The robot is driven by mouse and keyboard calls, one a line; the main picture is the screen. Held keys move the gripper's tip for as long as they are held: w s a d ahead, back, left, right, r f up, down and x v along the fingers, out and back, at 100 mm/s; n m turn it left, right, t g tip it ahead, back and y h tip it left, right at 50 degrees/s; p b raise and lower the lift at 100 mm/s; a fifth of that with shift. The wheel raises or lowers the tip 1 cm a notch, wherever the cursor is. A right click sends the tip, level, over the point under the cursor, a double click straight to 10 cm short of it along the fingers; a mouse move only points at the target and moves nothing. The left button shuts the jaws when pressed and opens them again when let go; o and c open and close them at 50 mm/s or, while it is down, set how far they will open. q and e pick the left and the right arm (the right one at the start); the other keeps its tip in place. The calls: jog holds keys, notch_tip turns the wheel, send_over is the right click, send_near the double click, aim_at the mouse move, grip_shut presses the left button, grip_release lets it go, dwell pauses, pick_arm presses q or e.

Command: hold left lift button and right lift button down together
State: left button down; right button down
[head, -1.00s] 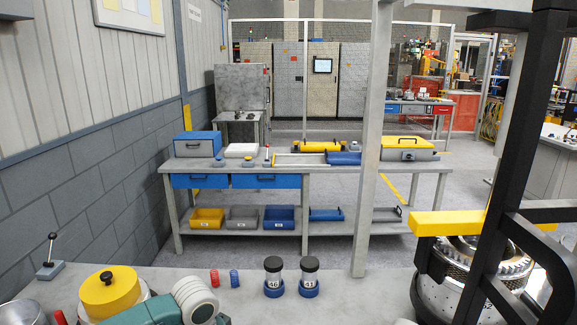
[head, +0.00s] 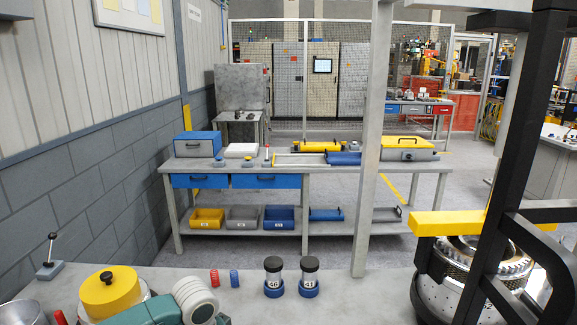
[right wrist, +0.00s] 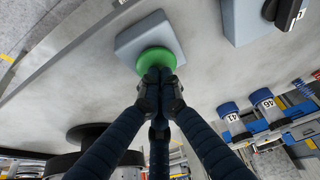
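In the right wrist view a round green button (right wrist: 155,62) sits on a grey box (right wrist: 135,36) on the grey bench top. My right gripper (right wrist: 160,76) has its dark fingers together, with the tips at the edge of the button. They overlap it in the picture; I cannot tell whether it is pressed down. The frames do not show whether this is the left or right lift button. No second green button is in view. My left gripper is in no frame, and the head view shows neither gripper.
A metal drum (head: 480,265) under a yellow bar (head: 450,223) stands at right.

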pick_arm(q)
jog(key=shift+s+f, duration=0.25)
jog(key=shift+s, duration=0.05)
pick_arm(e)
jog(key=shift+s+f, duration=0.25)
jog(key=shift+f, duration=0.35)
dwell(2.4)
pick_arm(q)
jog(key=shift+w+r, duration=0.2)
jog(key=shift+r, duration=3.5)
jog(key=shift+w, duration=0.1)
pick_arm(e)
jog(key=shift+w+r, duration=0.15)
jog(key=shift+r, duration=1.75)
jog(key=shift+w+r, duration=0.1)
jog(key=shift+r, duration=1.75)
